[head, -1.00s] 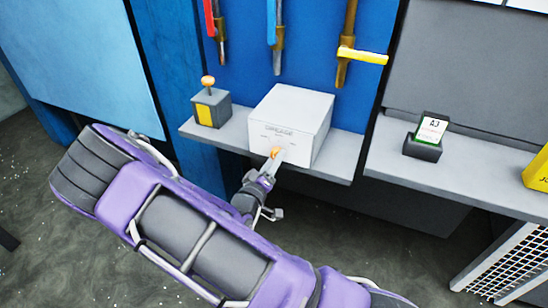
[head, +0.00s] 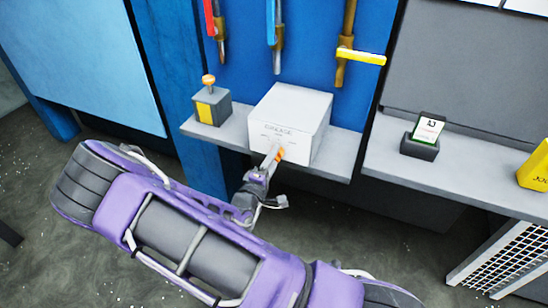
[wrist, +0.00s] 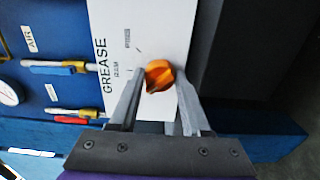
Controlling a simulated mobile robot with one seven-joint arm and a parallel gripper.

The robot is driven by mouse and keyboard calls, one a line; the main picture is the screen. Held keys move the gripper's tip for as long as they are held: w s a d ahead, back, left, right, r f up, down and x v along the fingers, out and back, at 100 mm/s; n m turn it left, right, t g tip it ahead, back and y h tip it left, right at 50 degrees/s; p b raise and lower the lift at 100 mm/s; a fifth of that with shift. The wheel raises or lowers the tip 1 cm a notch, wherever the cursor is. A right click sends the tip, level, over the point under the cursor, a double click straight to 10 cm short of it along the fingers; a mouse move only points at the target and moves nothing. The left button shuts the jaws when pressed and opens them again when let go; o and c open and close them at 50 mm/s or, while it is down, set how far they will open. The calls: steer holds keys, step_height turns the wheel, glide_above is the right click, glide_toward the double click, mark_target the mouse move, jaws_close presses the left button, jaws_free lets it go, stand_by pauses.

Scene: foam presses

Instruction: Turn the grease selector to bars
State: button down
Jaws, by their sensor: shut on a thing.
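The grease selector is a white box (head: 285,112) labelled GREASE, standing on a grey shelf. Its orange knob (head: 281,154) is on the front face, low and to the right. In the wrist view the orange knob (wrist: 160,76) sits between my fingers, with small printed labels beside it that are too blurred to read fully. My gripper (head: 276,156) reaches the knob from the front and is shut on it. In the wrist view my gripper (wrist: 157,98) has one finger on each side of the knob. The knob's pointer direction is hard to tell.
A grey and yellow box with an orange button (head: 208,81) stands left of the selector on the shelf (head: 230,137). Pipes with a yellow handle (head: 361,56) hang above. A small A3 card holder (head: 422,146) and a yellow object (head: 534,168) are on the right shelf.

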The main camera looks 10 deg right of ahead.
stand_by(0.5)
steer(key=shift+c, duration=1.8)
jaws_free()
steer(key=v, duration=1.7)
steer(key=shift+s, duration=0.15)
steer(key=shift+a, duration=0.1)
